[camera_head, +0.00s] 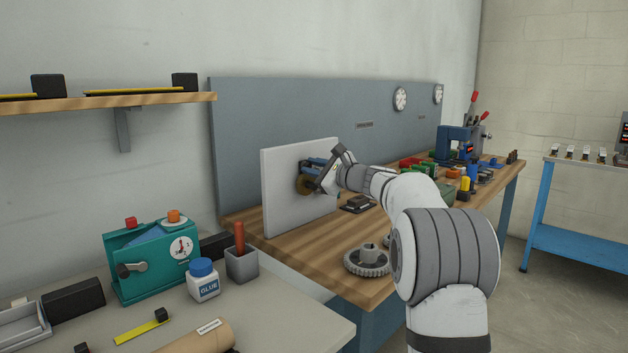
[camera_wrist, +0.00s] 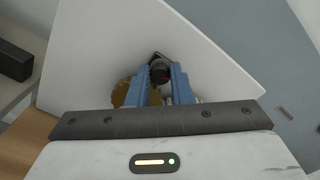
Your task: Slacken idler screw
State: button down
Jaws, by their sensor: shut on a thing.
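A pale upright panel (camera_head: 285,205) stands on the wooden bench; it also fills much of the wrist view (camera_wrist: 80,60). A brass-coloured wheel (camera_head: 304,185) sits at its face, and its edge shows to the left of my fingers in the wrist view (camera_wrist: 122,93). My gripper (camera_head: 310,166) is at the panel, with its blue fingers towards the face. In the wrist view my gripper (camera_wrist: 161,78) is shut on a dark round head, which looks like the idler screw (camera_wrist: 160,71). The fingers hide part of the screw and the wheel.
A grey gear (camera_head: 367,262) lies on the bench in front of the panel. A dark block (camera_head: 357,203) lies right of the panel. A blue machine (camera_head: 458,143) and several small items stand farther back. A teal box (camera_head: 150,262) and a glue bottle (camera_head: 203,280) stand on the nearer table.

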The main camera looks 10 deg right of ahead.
jog(key=shift+d+f+n+b, duration=0.1)
jog(key=shift+f+n+b, duration=0.05)
jog(key=shift+n+b, duration=1)
jog(key=shift+n, duration=0.25)
jog(key=c, duration=1.3)
grip_release()
